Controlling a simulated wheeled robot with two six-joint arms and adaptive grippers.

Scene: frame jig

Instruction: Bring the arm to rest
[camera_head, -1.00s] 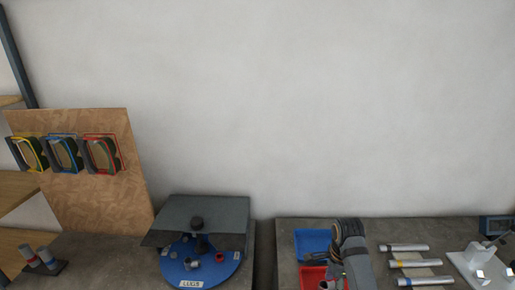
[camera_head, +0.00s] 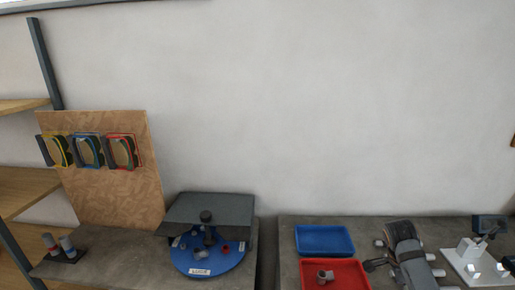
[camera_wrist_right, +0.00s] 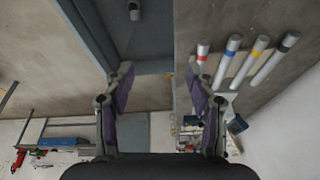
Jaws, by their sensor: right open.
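My right arm (camera_head: 408,258) shows in the head view at the lower right, over the bench between the trays and the white fixture. In the right wrist view my right gripper (camera_wrist_right: 160,82) is open, with its two fingers wide apart and nothing between them. Several white tubes with coloured bands (camera_wrist_right: 228,58) lie beyond the fingers at the upper right of that view. In the head view the arm partly hides these tubes (camera_head: 438,272). My left gripper is not in view.
A blue tray (camera_head: 324,240) is empty; a red tray (camera_head: 345,268) holds grey fittings (camera_head: 325,277). A white fixture (camera_head: 470,254) stands at right. A blue turntable (camera_head: 222,263) with a grey cover (camera_head: 225,210) stands left. Coloured holders (camera_head: 88,152) hang on a board (camera_head: 105,195).

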